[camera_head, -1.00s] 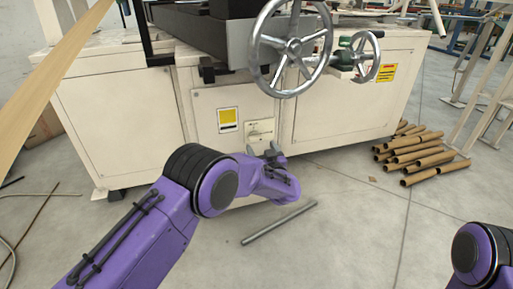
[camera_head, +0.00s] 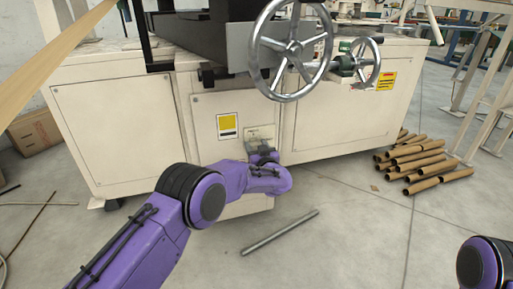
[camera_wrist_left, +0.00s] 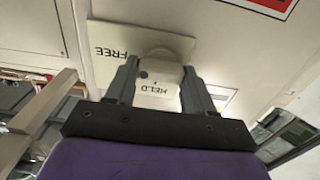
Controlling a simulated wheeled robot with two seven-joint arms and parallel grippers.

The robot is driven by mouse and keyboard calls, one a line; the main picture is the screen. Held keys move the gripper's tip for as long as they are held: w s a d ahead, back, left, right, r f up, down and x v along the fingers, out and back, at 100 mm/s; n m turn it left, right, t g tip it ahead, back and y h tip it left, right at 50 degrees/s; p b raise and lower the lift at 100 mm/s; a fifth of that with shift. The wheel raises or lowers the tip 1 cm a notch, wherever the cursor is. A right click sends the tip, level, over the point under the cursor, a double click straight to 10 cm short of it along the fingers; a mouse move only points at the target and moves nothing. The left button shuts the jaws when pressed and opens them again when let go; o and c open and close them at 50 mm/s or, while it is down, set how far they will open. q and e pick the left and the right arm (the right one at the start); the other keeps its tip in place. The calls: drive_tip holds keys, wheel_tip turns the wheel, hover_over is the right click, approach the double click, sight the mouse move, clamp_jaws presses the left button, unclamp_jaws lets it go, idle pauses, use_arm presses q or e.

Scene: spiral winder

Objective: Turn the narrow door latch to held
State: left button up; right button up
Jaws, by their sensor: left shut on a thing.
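The latch's cream plate (camera_head: 258,133) is on the front panel of the cream machine. In the left wrist view the plate (camera_wrist_left: 105,35) carries the words FREE, at the left, and HELD, lower between my fingers. The pale latch knob (camera_wrist_left: 160,66) stands out from the plate. My left gripper (camera_head: 263,154) reaches up to it from below. In the left wrist view its dark fingers (camera_wrist_left: 160,74) are shut on the knob, one on each side. The knob's exact pointing direction is hard to tell. My right gripper is out of view; only a purple right arm link shows.
A yellow label (camera_head: 228,126) is left of the latch. Large and small handwheels (camera_head: 290,48) (camera_head: 356,60) stick out above. A metal rod (camera_head: 280,232) lies on the floor. Cardboard tubes (camera_head: 425,165) are piled at the right. A carton (camera_head: 35,132) stands at the left.

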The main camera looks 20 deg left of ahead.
use_arm(q)
drive_tip(key=shift+n, duration=0.7)
drive_tip(key=shift+n+p, duration=0.45)
drive_tip(key=shift+n, duration=0.45)
drive_tip(key=n, duration=0.5)
drive_tip(key=shift+s+a+f, duration=0.1)
drive_tip(key=n, duration=0.5)
drive_tip(key=shift+f+n, duration=0.1)
drive_tip(key=shift+n, duration=0.3)
drive_tip(key=n, duration=0.3)
drive_tip(key=shift+b, duration=0.35)
drive_tip(key=shift+n, duration=0.4)
